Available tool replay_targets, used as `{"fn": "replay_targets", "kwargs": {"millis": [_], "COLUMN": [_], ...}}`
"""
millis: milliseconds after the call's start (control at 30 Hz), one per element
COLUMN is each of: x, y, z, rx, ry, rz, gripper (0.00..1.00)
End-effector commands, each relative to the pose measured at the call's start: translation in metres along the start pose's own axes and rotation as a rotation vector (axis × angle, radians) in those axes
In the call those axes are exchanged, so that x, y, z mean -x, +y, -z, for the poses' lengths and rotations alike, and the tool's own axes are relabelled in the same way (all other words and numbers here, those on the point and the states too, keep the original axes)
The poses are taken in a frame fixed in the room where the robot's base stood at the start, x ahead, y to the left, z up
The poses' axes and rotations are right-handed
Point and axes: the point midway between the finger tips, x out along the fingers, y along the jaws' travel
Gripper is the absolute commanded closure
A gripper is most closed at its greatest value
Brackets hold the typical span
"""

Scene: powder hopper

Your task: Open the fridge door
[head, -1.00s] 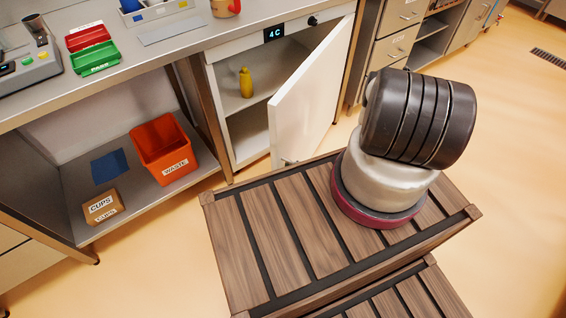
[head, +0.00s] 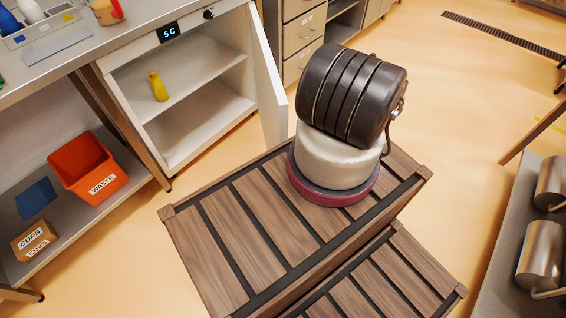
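The fridge (head: 215,112) is a white cabinet under the counter at the upper left of the head view. Its white door (head: 268,85) stands wide open, swung out to the right, with its edge toward me. The inside shows a shelf with a yellow bottle (head: 158,87) on it and an empty floor below. A small display (head: 170,32) above the opening reads 5 C. My gripper is not in view. My arm's base and a dark ribbed joint show in front of the fridge, right of centre.
Left of the fridge, a low shelf holds an orange WASTE bin (head: 88,168), a CUPS box (head: 34,241) and a blue cloth (head: 36,199). Drawers (head: 304,45) stand right of the door. At right, a grey bench (head: 500,255) carries metal cylinders. Open floor lies between.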

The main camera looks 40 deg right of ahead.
Motion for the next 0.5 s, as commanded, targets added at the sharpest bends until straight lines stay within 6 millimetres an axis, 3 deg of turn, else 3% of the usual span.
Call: {"fn": "replay_targets", "kwargs": {"millis": [500], "x": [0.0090], "y": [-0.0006], "z": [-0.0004], "rx": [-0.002], "ry": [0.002], "rz": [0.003], "gripper": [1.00]}}
